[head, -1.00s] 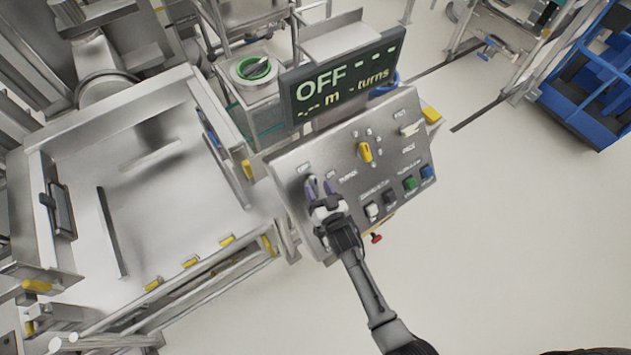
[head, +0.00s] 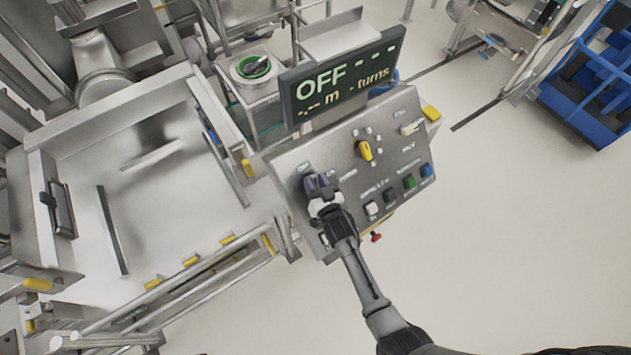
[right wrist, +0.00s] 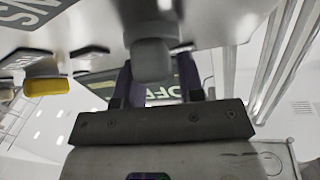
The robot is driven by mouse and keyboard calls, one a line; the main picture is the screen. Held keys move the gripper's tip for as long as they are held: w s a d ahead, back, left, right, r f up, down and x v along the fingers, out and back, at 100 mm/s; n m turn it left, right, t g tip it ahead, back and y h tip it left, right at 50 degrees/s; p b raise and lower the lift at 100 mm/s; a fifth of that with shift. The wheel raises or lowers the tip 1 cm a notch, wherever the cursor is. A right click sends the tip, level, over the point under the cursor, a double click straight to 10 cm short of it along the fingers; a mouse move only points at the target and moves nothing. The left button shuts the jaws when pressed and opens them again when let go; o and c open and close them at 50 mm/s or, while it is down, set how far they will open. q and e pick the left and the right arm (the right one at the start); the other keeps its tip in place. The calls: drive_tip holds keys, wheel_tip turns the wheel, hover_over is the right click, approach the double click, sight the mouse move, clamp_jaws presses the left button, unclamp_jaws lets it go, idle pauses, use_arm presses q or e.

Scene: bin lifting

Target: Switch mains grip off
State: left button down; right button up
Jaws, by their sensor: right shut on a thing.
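The control panel (head: 345,155) is a tilted grey metal plate with labelled switches and buttons. My right gripper (head: 317,182) is at its left part, with its purple fingertips against the mains switch. In the right wrist view a grey knob (right wrist: 152,62), the mains switch, sits between the two fingers, and the gripper is shut on it. In the head view the fingers hide the switch, so I cannot tell which way it points. The display (head: 342,80) above the panel reads OFF with dashes. My left gripper is not in view.
A yellow selector knob (head: 364,150) stands up right of my gripper. A white button (head: 372,208), a green button (head: 409,181) and a blue button (head: 427,170) line the lower edge. A large metal machine (head: 170,190) fills the left. Floor is clear at the lower right.

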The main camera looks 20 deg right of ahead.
drive_tip(key=shift+c, duration=0.5)
drive_tip(key=shift+n+y, duration=0.3)
drive_tip(key=shift+n, duration=0.3)
drive_tip(key=shift+a+n+y+p, duration=0.15)
drive_tip(key=shift+n+y+p, duration=0.15)
drive_tip(key=shift+n+y, duration=1.2)
drive_tip(key=shift+f, duration=0.1)
drive_tip(key=o, duration=0.7)
drive_tip(key=shift+o, duration=0.2)
drive_tip(key=b+v, duration=0.2)
drive_tip(key=v, duration=1.2)
drive_tip(key=shift+r, duration=0.25)
